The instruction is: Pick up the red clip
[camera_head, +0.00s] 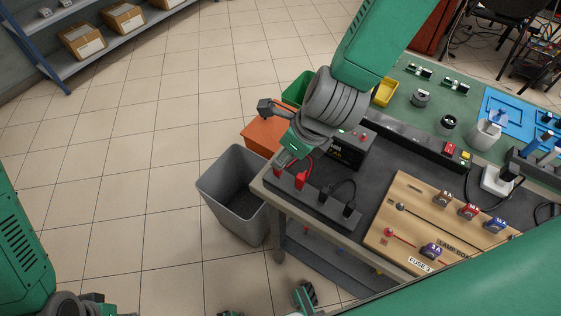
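A red clip (301,180) with a red lead stands on a dark strip (325,203) near the table's left edge. A second small red piece beside it is partly hidden by my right gripper (282,138). That gripper hangs just above and left of the red clip; its finger gap is not clear, and I cannot tell whether it touches the lead.
Black clips (350,208) stand on the same strip. A black meter box (350,148) is just behind it. A grey bin (233,195) and an orange bin (262,137) stand beside the table (268,190). Floor at left is clear.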

